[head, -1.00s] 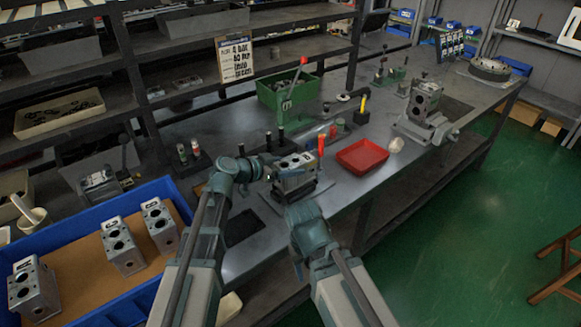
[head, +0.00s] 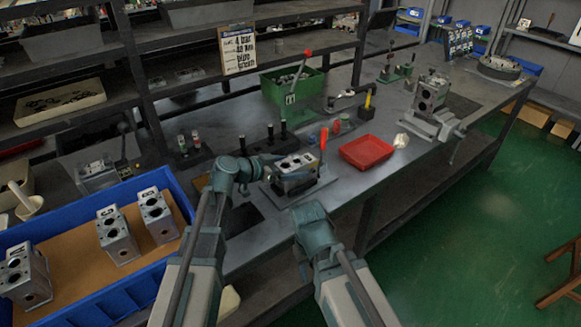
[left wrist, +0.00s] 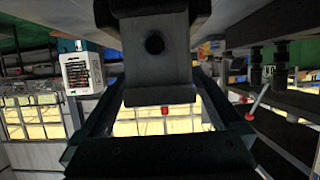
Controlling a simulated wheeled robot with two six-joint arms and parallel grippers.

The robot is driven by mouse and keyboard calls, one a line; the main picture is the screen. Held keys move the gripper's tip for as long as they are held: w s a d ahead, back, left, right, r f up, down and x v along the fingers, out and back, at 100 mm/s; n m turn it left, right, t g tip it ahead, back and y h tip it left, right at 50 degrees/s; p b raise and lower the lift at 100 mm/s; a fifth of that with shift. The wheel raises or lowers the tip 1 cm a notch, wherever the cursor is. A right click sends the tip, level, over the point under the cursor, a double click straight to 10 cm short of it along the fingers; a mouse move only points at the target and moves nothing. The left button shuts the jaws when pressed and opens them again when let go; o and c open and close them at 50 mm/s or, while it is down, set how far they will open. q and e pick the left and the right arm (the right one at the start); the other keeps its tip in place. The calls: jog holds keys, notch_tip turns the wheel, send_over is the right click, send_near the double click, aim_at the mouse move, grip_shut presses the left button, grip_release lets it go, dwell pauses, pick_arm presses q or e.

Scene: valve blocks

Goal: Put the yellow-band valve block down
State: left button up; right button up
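A grey valve block (head: 296,168) with round holes in its top is at a dark fixture on the bench, beside a red-handled lever (head: 323,139). My left gripper (head: 280,172) reaches it from the left. In the left wrist view the fingers (left wrist: 158,88) lie along both sides of a grey block (left wrist: 155,70) with a dark round hole and appear to close on it. I cannot make out a yellow band, or whether the block rests fully on the fixture. My right arm is in front of the bench edge; its fingers do not show.
A blue crate (head: 70,215) at the left holds several similar blocks. A red tray (head: 366,153) is right of the fixture, with a green bin (head: 291,90) behind. Dark upright posts (head: 270,138) stand close behind the block. Another block sits in a vise (head: 433,122) farther right.

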pick_arm(q)
jog(key=shift+r, duration=0.2)
jog(key=p+v, duration=0.4)
jog(key=v, duration=0.8)
jog(key=shift+p, duration=0.4)
